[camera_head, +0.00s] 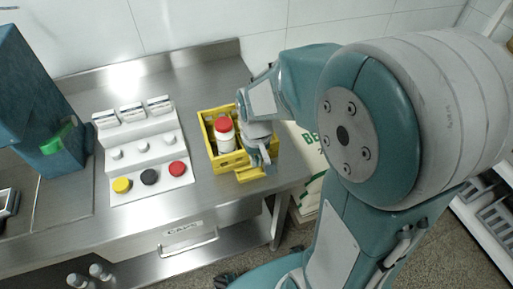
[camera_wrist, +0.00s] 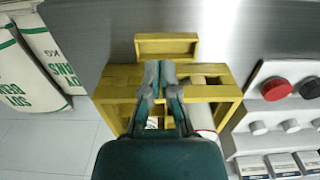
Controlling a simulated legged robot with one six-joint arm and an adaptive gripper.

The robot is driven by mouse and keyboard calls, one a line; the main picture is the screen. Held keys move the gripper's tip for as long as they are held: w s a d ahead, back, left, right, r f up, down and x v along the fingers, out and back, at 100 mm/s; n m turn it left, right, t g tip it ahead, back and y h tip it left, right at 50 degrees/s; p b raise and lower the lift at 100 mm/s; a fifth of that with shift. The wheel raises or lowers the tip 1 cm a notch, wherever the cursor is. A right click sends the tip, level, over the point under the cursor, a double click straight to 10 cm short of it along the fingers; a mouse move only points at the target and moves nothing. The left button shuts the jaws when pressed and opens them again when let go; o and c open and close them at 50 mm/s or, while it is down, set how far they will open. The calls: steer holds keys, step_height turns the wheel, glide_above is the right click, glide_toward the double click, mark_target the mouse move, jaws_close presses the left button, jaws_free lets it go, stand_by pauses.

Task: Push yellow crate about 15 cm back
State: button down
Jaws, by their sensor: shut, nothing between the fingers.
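The yellow crate (camera_head: 229,161) stands on the steel counter, near its right end. A white jar with a red lid (camera_head: 223,125) stands inside it. My gripper (camera_head: 264,160) points down at the crate's front right part. In the wrist view the shut, empty fingers (camera_wrist: 160,68) lie over the yellow crate (camera_wrist: 226,90), close to its front edge with the projecting front piece (camera_wrist: 167,45). I cannot tell whether the fingertips touch the crate. My gripper hides much of the crate's inside in the wrist view.
A white stand (camera_head: 145,155) with yellow, black and red knobs is left of the crate. A blue machine (camera_head: 40,105) is farther left. The steel counter (camera_head: 215,68) is bare behind the crate, up to a raised back edge. White printed sacks (camera_head: 308,160) stand right of the counter.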

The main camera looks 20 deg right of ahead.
mark_target(250, 168)
steer(key=f, duration=0.3)
steer(key=shift+a+f, duration=0.2)
steer(key=shift+f, duration=0.05)
steer(key=w, duration=0.3)
steer(key=shift+f, duration=0.2)
steer(key=shift+w+d, duration=0.1)
steer(key=shift+w, duration=0.4)
